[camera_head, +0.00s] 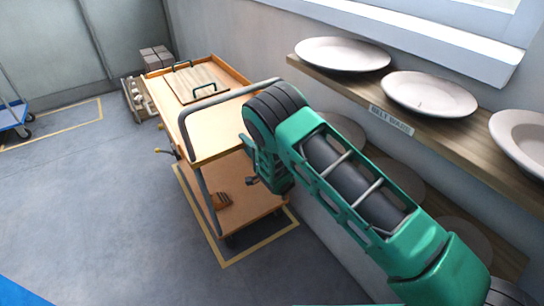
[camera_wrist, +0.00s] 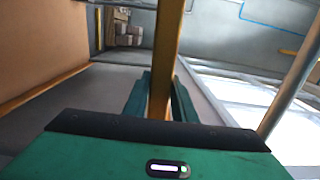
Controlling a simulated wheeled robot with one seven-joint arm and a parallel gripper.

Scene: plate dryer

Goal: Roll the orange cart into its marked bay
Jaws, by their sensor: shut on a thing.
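The orange cart (camera_head: 235,180) stands left of centre in the head view, beside the wall, with a grey tube handle (camera_head: 205,104) at its near end. A yellow floor outline (camera_head: 208,236) shows along its left side and near end. The cart stands over this outline; its far part is hidden. My gripper (camera_wrist: 160,95) is shut on a yellow-orange bar or edge (camera_wrist: 168,40), which looks like part of the cart. In the head view my arm hides the fingertips. In the wrist view an orange panel (camera_wrist: 60,35) lies left of the bar.
A shelf (camera_head: 440,122) with several plates (camera_head: 430,94) runs along the right wall. A blue cart (camera_head: 12,116) stands at the far left by another yellow outline (camera_head: 60,130). Grey blocks (camera_head: 155,58) sit beyond the cart. The floor left of the cart is clear.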

